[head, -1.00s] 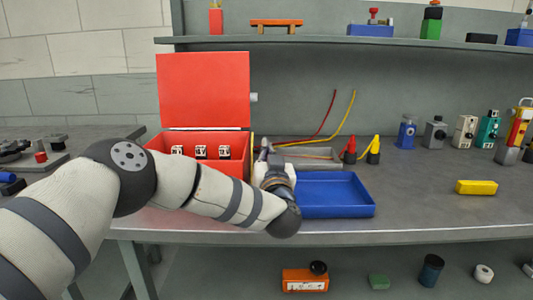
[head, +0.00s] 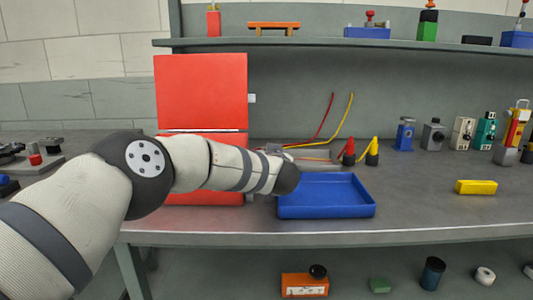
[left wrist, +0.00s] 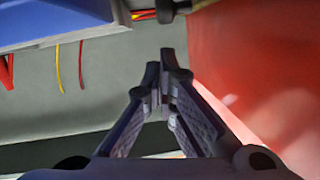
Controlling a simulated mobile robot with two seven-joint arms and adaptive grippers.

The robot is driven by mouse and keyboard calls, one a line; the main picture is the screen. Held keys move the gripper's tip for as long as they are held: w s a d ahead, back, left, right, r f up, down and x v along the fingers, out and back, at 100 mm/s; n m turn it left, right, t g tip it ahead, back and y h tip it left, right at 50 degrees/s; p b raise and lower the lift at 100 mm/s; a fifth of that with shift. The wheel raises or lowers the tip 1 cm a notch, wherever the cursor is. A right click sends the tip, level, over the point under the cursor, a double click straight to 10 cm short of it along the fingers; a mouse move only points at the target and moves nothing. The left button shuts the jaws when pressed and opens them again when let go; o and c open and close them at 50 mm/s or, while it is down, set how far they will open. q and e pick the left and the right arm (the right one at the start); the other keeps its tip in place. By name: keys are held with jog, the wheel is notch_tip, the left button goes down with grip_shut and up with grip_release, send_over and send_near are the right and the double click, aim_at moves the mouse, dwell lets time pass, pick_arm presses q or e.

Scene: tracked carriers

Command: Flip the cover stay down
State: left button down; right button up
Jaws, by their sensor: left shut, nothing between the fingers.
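A red box (head: 215,198) stands on the bench with its red cover (head: 201,92) upright at the back. A small light knob-like part (head: 252,98) sticks out from the cover's right edge; I cannot tell whether it belongs to the stay. My left arm crosses in front of the box and hides its inside. My left gripper is mostly hidden behind the arm in the head view. In the left wrist view its fingers (left wrist: 160,68) are together and empty, beside a large red surface (left wrist: 260,60). No stay can be made out clearly. My right gripper is out of view.
A blue tray (head: 326,211) sits right of the box. Red (head: 348,152) and yellow (head: 373,151) clips with wires lie behind it. A yellow block (head: 477,187) and several small devices stand farther right. A shelf (head: 350,42) runs above. The bench's front right is mostly clear.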

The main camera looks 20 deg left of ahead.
pick_arm(q)
jog(key=shift+w+f+g, duration=0.15)
jog(key=shift+f+g, duration=0.1)
jog(key=shift+g, duration=0.05)
jog(key=shift+w+a+f, duration=0.1)
jog(key=shift+w+f, duration=0.2)
jog(key=shift+f, duration=0.15)
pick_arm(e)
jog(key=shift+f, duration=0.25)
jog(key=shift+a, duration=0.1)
